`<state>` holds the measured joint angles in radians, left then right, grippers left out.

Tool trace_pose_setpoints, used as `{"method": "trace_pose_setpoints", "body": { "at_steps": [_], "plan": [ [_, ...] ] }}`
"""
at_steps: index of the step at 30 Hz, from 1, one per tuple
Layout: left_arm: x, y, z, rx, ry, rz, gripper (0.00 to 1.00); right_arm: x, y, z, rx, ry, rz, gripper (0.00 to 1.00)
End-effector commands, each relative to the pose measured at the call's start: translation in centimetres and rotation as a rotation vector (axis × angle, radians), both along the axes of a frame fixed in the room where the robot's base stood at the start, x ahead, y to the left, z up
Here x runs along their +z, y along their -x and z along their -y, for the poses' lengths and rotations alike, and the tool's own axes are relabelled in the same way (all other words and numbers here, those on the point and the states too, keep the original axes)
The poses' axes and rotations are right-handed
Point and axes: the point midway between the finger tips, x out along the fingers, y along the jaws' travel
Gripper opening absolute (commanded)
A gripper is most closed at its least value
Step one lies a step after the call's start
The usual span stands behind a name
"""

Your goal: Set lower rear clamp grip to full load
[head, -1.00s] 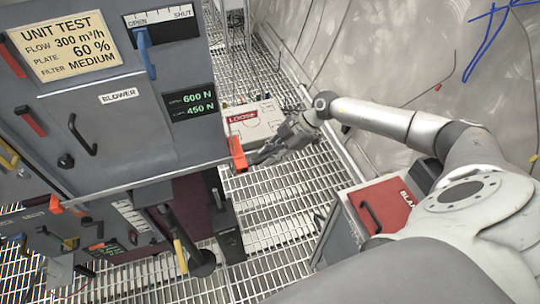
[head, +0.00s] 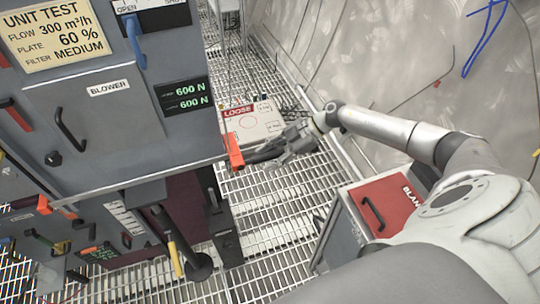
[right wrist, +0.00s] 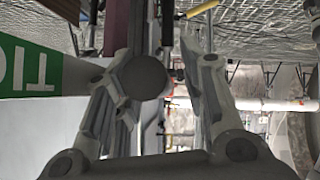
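The grey blower unit (head: 120,125) stands at the left in the head view. Its small dark display (head: 184,96) shows 600 N on both lines; the line names are too small to read. An orange clamp handle (head: 234,151) sits at the unit's near right corner. My right gripper (head: 252,156) reaches in from the right, its fingertips at this handle. In the right wrist view, its two fingers (right wrist: 165,50) stand on either side of dark parts, with a round dark knob (right wrist: 143,78) by the left finger. Whether they grip is unclear. My left gripper is out of view.
A white box with a red LOOSE label (head: 250,122) lies behind my right gripper. A red-topped box (head: 386,203) stands at the right, under my arm. A yellow-tipped lever (head: 175,258) hangs below the unit. Bare grating (head: 285,200) lies between.

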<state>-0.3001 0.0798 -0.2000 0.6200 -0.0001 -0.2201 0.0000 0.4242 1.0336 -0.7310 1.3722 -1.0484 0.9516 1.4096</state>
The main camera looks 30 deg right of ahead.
Motion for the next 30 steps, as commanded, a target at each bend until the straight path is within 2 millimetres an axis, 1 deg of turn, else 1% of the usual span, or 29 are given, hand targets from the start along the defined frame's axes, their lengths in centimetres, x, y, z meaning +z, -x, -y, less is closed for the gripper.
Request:
{"method": "trace_pose_setpoints", "body": {
  "at_steps": [1, 14, 17, 24, 30],
  "plan": [
    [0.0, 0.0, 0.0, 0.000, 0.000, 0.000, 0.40, 0.2, -0.3, 0.1, -0.005, 0.001, 0.007, 0.43],
    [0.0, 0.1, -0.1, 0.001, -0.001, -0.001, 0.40, 0.5, -0.5, 0.4, -0.011, 0.003, 0.013, 0.43],
    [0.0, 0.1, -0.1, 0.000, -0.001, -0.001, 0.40, 1.0, -0.2, 1.1, -0.012, 0.005, 0.014, 0.43],
    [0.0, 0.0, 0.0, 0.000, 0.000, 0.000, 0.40, 3.1, 1.1, 3.8, -0.011, 0.006, 0.009, 0.43],
    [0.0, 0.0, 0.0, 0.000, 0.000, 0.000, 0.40, 4.5, 2.0, 5.5, -0.006, 0.004, 0.005, 0.43]
  ]
}}
